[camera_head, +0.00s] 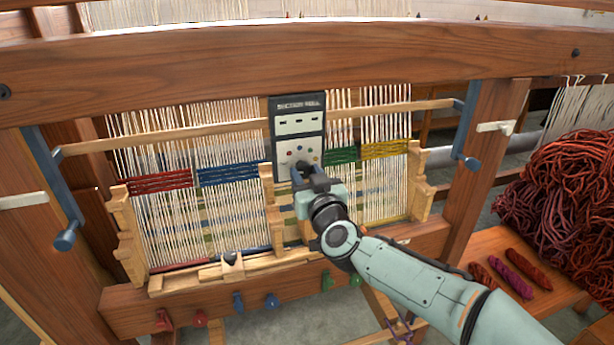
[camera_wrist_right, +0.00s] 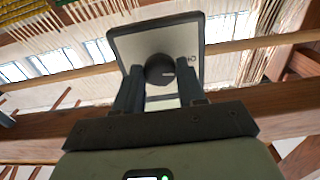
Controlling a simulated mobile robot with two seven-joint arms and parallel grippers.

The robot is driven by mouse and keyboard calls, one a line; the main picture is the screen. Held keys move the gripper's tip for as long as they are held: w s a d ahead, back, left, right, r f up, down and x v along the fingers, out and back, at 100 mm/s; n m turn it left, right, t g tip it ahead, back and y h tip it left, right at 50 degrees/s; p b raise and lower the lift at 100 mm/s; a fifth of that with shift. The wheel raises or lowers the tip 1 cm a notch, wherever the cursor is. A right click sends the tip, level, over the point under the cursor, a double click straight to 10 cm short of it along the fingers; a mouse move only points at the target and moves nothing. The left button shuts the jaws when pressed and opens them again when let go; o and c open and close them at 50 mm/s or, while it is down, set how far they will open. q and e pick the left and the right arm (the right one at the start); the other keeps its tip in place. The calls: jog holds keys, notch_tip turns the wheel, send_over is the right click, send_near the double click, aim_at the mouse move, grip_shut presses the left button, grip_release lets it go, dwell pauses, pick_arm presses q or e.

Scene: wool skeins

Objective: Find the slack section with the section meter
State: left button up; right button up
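The section meter (camera_head: 298,130), a dark-framed panel with a pale face, small windows and coloured dots, stands upright in front of the loom's warp. My right gripper (camera_head: 308,176) is at its lower end. In the right wrist view the two fingers (camera_wrist_right: 160,90) close on a dark round knob on the back of the meter (camera_wrist_right: 128,48). The warp has bands of red (camera_head: 160,182), blue (camera_head: 230,172), green (camera_head: 341,156) and yellow (camera_head: 385,149). The meter covers the warp between blue and green. Its readings are too small to tell. My left gripper is out of view.
The loom's thick top beam (camera_head: 250,58) runs above the meter. Wooden blocks (camera_head: 272,205) divide the lower frame. Red, blue and green pegs (camera_head: 238,301) line the lower beam (camera_head: 220,300). Wool (camera_head: 565,195) lies on a bench (camera_head: 500,245) at right.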

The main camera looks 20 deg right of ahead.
jog(key=shift+m, duration=0.4)
jog(key=m, duration=0.3)
jog(key=shift+m+b, duration=0.3)
jog(key=shift+b, duration=0.1)
jog(key=shift+m+b, duration=0.3)
jog(key=shift+m, duration=1.3)
jog(key=o, duration=1.1)
jog(key=shift+c, duration=0.2)
jog(key=shift+s, duration=0.1)
